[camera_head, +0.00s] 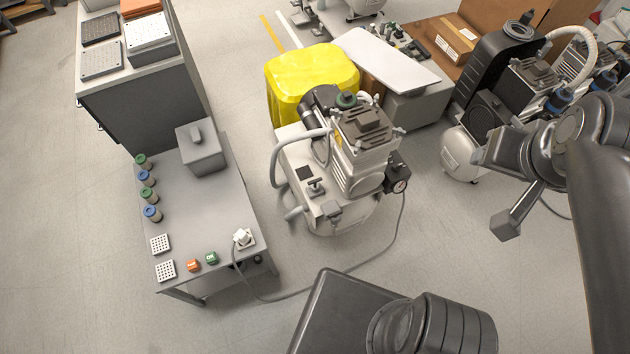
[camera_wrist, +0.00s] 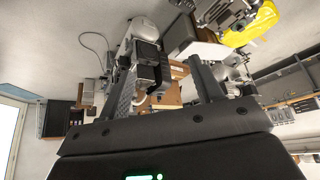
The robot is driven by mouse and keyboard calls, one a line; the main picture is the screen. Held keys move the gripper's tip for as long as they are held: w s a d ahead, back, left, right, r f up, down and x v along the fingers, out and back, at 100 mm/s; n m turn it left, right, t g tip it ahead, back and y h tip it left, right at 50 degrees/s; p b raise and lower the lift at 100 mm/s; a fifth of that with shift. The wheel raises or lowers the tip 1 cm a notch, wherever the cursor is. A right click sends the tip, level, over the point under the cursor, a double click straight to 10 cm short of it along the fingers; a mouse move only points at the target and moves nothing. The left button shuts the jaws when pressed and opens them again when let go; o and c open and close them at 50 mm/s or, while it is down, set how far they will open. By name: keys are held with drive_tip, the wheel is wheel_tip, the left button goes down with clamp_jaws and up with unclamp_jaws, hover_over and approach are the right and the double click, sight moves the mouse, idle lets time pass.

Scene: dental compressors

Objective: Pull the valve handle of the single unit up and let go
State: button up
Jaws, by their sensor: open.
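The single unit (camera_head: 365,150) is a compressor on a pale tank, standing on the floor in the middle of the head view. A small dark T-shaped handle (camera_head: 316,186), apparently the valve handle, sits on its front left top. A round gauge (camera_head: 399,186) is on its right side. My gripper (camera_head: 500,186) is at the right of the head view, well apart from the unit. In the wrist view its two fingers (camera_wrist: 172,62) are spread with nothing clearly held between them. The valve handle cannot be made out in the wrist view.
A grey table (camera_head: 205,215) with jars and a plugged cable stands left of the unit. A yellow bin (camera_head: 312,72) and a grey cabinet with a pale panel (camera_head: 388,58) stand behind it. Other compressors (camera_head: 462,150) are at the right. Floor is open between unit and gripper.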

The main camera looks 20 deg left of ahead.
drive_tip(key=shift+o, duration=1.4)
drive_tip(key=shift+w+a, duration=0.15)
drive_tip(key=shift+w, duration=0.15)
drive_tip(key=w+a+f+n+g, duration=0.1)
drive_tip(key=w+a+f+n, duration=0.25)
drive_tip(key=w+a, duration=0.55)
drive_tip(key=n+g, duration=0.5)
drive_tip(key=n, duration=0.1)
hover_over(315, 180)
wheel_tip(315, 180, down, 46)
drive_tip(key=shift+m, duration=0.25)
wheel_tip(315, 180, down, 11)
drive_tip(key=shift+s+f, duration=0.1)
drive_tip(key=shift+f, duration=0.1)
